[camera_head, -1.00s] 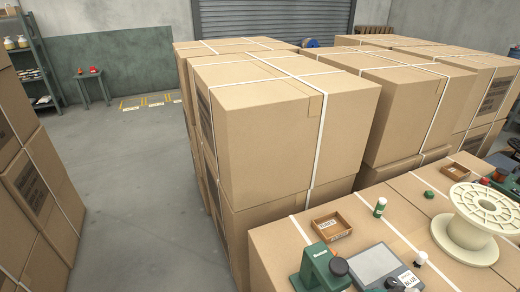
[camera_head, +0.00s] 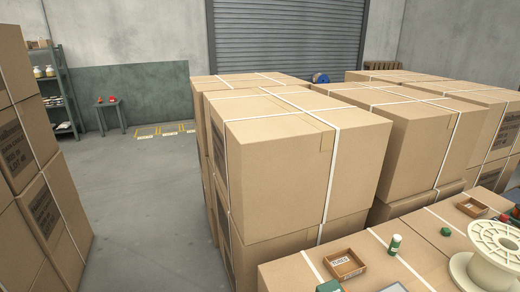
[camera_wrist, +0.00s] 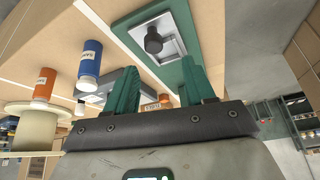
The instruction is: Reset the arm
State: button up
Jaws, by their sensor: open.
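My gripper (camera_wrist: 162,88) shows in the wrist view with two green fingers apart and nothing between them. Beyond the fingers is a green-framed device (camera_wrist: 193,70) with a dark knob on a silver plate. The wrist picture is tilted, with box tops running across its upper part. My arm and gripper do not show in the head view.
Strapped cartons (camera_head: 270,165) fill the middle, with more at left (camera_head: 40,170). Grey floor (camera_head: 150,210) is clear at left.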

jog(key=s+d+f+m+g, duration=0.1)
jog(key=s+f+g, duration=0.2)
jog(key=s, duration=0.7)
notch_tip(320, 180, down, 2)
jog(key=shift+d+f+g+h, duration=0.15)
jog(key=shift+d+g+h, duration=0.05)
jog(key=shift+g+h, duration=0.1)
